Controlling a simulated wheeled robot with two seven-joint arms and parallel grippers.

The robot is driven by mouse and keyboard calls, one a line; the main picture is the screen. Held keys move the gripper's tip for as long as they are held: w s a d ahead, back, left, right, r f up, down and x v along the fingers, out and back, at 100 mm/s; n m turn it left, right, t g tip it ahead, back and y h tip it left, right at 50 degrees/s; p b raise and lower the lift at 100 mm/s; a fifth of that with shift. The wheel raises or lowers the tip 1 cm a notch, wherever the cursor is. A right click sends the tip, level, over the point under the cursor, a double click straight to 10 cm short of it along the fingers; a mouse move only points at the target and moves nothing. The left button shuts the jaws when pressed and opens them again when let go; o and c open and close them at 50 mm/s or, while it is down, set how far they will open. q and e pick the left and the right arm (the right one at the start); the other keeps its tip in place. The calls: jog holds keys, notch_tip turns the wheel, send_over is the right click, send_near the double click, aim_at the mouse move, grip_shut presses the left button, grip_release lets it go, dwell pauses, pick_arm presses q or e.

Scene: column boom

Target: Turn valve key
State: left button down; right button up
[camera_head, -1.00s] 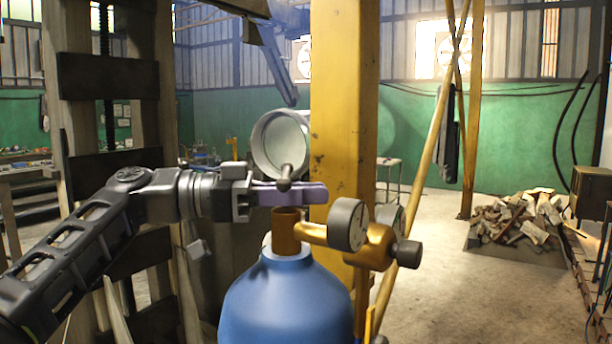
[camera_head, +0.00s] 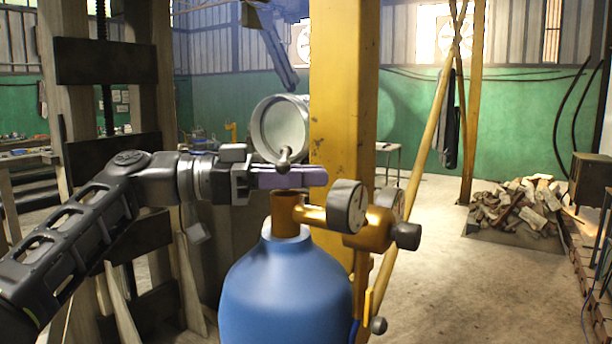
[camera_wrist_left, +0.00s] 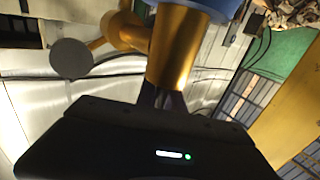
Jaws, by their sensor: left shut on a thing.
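A blue gas bottle (camera_head: 285,290) stands upright in front of me, with a brass valve neck (camera_head: 285,215) on top. The small dark grey valve key (camera_head: 284,157) shows just above the neck; its lower part is hidden behind my fingers. My left gripper (camera_head: 300,178) reaches in from the left, its purplish fingers level over the neck and shut around the key. In the left wrist view the fingers (camera_wrist_left: 163,100) meet the end of the brass neck (camera_wrist_left: 178,50); the key itself is hardly visible there. My right gripper is not in view.
A round gauge (camera_head: 345,207) and brass regulator (camera_head: 372,232) stick out right of the neck. A yellow column (camera_head: 343,90) stands close behind the bottle. A grey ring-shaped part (camera_head: 278,125) is behind the key. The floor at right is open, with a woodpile (camera_head: 518,210) farther back.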

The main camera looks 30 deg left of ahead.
pick_arm(q)
jog(key=shift+r, duration=0.1)
jog(key=c, duration=1.5)
grip_release()
jog(key=shift+o, duration=0.2)
jog(key=v, duration=0.7)
jog(key=shift+s+a+p, duration=0.25)
jog(key=shift+a+p, duration=0.05)
jog(key=shift+a, duration=0.05)
